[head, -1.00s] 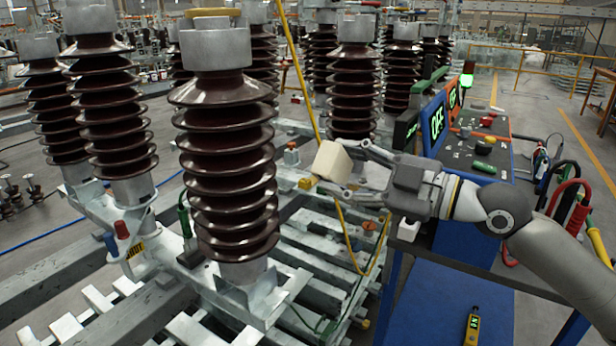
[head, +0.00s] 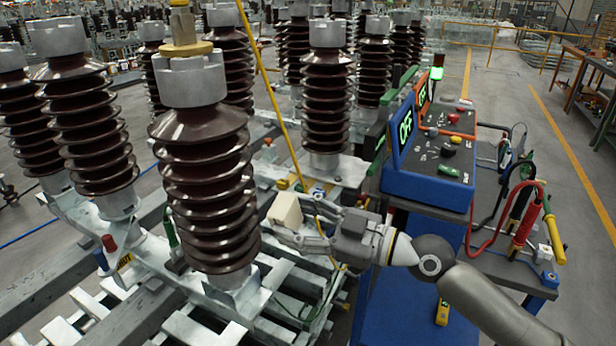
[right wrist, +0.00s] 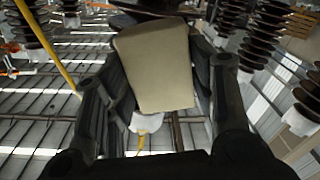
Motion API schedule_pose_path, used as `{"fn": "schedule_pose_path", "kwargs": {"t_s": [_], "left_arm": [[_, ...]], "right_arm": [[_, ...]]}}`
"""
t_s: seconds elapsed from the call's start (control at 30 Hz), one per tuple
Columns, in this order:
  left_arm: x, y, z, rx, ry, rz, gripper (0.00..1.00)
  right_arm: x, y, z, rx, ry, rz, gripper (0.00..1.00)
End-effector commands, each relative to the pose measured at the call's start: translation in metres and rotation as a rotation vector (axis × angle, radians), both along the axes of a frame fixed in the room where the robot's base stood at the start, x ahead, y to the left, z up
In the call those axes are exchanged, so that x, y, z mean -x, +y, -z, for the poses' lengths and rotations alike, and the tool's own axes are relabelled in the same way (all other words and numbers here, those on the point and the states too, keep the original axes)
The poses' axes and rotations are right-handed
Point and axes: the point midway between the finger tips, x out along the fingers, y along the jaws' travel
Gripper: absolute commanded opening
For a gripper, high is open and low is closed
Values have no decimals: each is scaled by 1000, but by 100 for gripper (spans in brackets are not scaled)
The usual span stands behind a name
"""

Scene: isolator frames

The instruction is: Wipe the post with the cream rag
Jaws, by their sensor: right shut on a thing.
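The cream rag (head: 286,209) looks like a small folded block. My right gripper (head: 290,222) is shut on it; the rag also fills the middle of the right wrist view (right wrist: 155,68) between the two fingers. The nearest brown ribbed post (head: 205,190), with a grey metal cap, stands upright just left of the rag in the head view. A narrow gap shows between rag and post there; I cannot tell the true distance. Which of the several similar posts is meant is not marked. My left gripper is not in view.
More brown posts (head: 86,135) stand at left and behind on grey metal beams. A yellow pole (head: 268,85) rises behind the rag. A blue test console (head: 432,165) with a green lamp and cables (head: 520,215) stands at right, close to my right arm.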

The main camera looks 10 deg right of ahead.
Motion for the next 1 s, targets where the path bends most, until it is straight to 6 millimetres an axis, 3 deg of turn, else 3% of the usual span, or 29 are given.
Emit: {"fn": "schedule_pose_path", "kwargs": {"t_s": [0.1, 0.43, 0.67, 1.0], "left_arm": [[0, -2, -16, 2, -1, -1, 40], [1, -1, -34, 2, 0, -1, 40], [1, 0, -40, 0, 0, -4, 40], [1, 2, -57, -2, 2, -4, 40]], "right_arm": [[11, 7, 19, -67, 99, 7, 32], [35, 13, 61, -185, 275, 45, 32], [35, 17, 66, -203, 301, 54, 32], [15, 44, 65, -203, 300, 55, 32]]}}
